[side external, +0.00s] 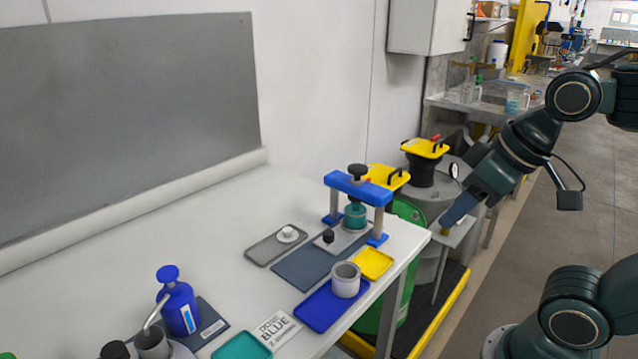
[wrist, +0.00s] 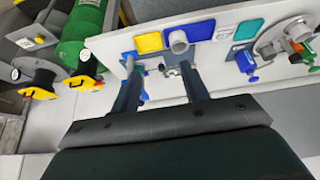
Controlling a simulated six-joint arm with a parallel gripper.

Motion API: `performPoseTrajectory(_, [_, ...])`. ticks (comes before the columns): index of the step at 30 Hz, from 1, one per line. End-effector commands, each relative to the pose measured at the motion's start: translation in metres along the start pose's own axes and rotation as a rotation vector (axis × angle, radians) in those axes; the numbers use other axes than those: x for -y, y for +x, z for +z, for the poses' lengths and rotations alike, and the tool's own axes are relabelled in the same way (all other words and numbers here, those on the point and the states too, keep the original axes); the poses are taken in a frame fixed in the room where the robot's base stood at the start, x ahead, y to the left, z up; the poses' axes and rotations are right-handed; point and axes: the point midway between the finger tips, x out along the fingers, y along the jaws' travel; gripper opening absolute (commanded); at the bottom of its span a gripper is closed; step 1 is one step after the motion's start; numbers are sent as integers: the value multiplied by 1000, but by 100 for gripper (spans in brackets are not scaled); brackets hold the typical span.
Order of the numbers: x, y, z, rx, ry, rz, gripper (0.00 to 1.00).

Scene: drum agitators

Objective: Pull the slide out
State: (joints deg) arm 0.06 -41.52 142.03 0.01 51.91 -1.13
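A press with a blue crossbar (side external: 358,188) on grey posts stands at the right end of the white table. A teal cylinder (side external: 355,215) sits under its black knob. A light grey plate with a small black knob (side external: 328,237), which looks like the slide, lies at the press's base, its knob on the left side. My gripper (side external: 447,222) is in the air just right of the table's end, apart from the press. In the wrist view my gripper (wrist: 160,78) has its two fingers wide apart with nothing held. The slide is not clear there.
A yellow tray (side external: 373,263), a blue tray (side external: 318,307) and a grey cup (side external: 346,279) are in front of the press. A grey tray (side external: 262,249) lies left. A blue pump bottle (side external: 179,303) stands nearer. Drums with yellow-topped units (side external: 427,148) stand beyond the table's end.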

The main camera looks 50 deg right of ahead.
Motion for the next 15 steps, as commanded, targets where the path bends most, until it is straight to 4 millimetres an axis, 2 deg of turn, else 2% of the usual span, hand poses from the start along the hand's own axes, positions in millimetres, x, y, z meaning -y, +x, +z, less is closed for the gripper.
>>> performPoseTrajectory(5, [-1, 1, -19, 38, -52, 0, 45])
performPoseTrajectory(15, [-6, 15, -78, 145, -223, -14, 45])
